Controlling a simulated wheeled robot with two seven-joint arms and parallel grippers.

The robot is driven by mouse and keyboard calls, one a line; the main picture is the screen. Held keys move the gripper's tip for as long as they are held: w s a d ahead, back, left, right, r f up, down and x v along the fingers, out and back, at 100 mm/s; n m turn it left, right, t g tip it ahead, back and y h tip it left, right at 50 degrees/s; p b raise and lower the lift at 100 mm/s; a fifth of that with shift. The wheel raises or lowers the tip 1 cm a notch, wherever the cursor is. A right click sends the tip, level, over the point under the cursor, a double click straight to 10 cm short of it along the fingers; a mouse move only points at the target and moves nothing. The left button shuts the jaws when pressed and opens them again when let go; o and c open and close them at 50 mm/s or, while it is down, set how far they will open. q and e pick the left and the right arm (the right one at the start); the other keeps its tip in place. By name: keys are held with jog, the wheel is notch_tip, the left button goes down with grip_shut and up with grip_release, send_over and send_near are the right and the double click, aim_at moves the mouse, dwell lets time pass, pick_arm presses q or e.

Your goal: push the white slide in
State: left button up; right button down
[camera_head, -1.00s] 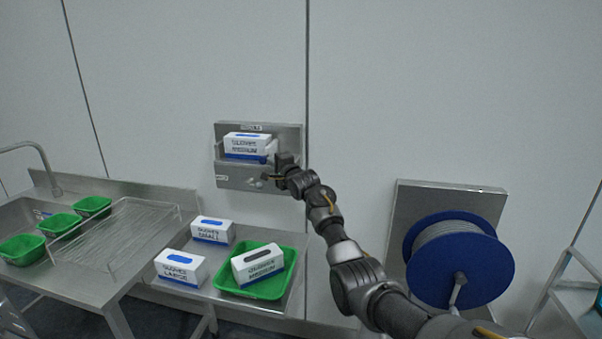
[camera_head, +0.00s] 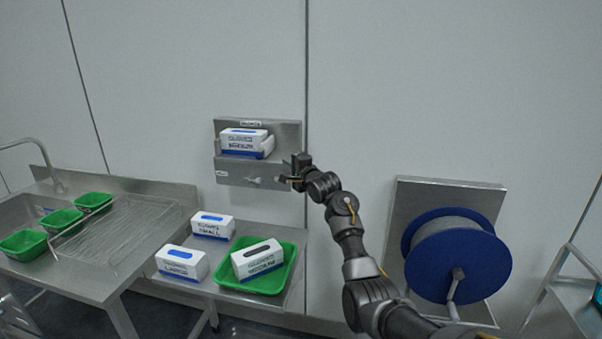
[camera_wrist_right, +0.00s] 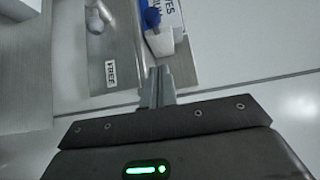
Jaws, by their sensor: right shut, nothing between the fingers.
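A steel holder (camera_head: 285,133) on the wall carries a white and blue glove box (camera_head: 238,146). A white piece (camera_head: 268,146), which looks like the white slide, sits at the box's right end. My right gripper (camera_head: 281,178) is shut and empty, at the right of the holder's lower front, below and right of the white piece. Its closed fingers show in the right wrist view (camera_wrist_right: 158,76). My left gripper is out of view.
A pale knob (camera_head: 254,180) and a small label (camera_head: 221,174) are on the holder's lower front. Below, a steel bench holds glove boxes (camera_head: 213,227) and a green tray (camera_head: 289,272). A blue reel (camera_head: 455,258) is at the right. The wall around the holder is clear.

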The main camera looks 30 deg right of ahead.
jog(key=s+b, duration=0.1)
jog(key=s, duration=0.4)
jog(key=shift+s+a+f+b, duration=0.1)
jog(key=shift+s+b, duration=0.2)
jog(key=shift+s, duration=0.1)
